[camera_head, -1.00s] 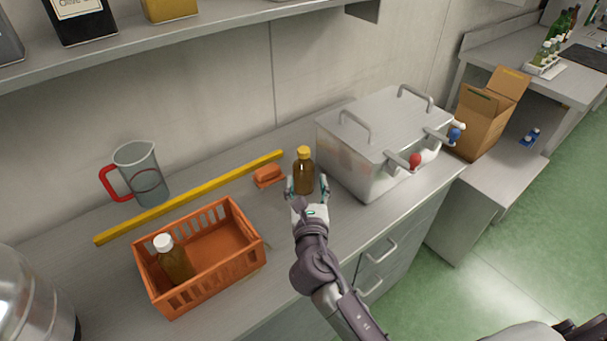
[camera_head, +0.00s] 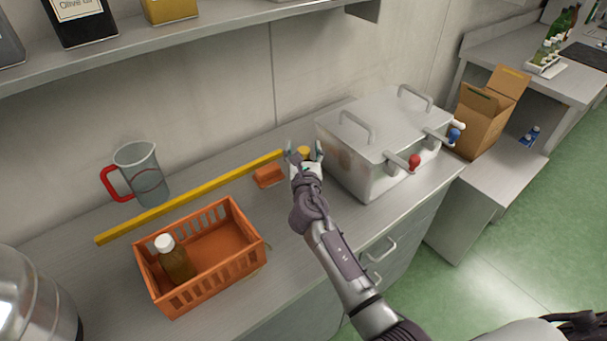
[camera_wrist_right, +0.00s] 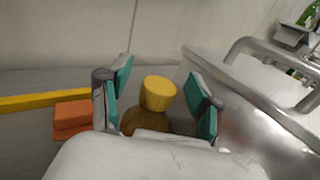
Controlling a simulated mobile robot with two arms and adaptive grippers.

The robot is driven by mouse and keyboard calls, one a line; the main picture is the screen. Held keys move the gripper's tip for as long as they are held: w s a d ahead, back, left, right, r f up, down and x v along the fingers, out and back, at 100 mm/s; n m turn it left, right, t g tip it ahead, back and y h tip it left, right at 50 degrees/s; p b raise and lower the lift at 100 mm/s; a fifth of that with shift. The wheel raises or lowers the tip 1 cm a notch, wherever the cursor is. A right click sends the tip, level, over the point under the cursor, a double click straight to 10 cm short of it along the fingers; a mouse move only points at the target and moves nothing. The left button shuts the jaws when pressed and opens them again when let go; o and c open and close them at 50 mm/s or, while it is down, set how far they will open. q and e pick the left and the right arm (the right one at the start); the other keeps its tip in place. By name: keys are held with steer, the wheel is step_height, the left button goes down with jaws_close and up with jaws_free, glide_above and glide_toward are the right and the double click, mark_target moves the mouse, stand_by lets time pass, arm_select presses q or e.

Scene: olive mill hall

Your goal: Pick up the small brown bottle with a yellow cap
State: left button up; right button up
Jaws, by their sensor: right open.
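The small brown bottle stands upright on the counter. In the head view only its yellow cap (camera_head: 304,152) shows, with the body hidden behind my right gripper (camera_head: 305,152). In the right wrist view the yellow cap (camera_wrist_right: 159,93) and a bit of the brown body (camera_wrist_right: 145,121) show between the two fingers. My right gripper (camera_wrist_right: 160,98) is open, with one teal-padded finger on each side of the bottle. A gap shows beside the cap on both sides. My left gripper is not in view.
A steel lidded tank (camera_head: 385,140) stands close on the right. An orange sponge-like block (camera_head: 269,176) and a yellow bar (camera_head: 190,197) lie left. An orange crate (camera_head: 215,282) holds a white-capped brown bottle (camera_head: 176,262). A red-handled jug (camera_head: 140,172) stands behind.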

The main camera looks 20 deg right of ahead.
steer(key=shift+s, duration=0.1)
steer(key=shift+c, duration=0.9)
jaws_close()
steer(key=shift+r, duration=0.15)
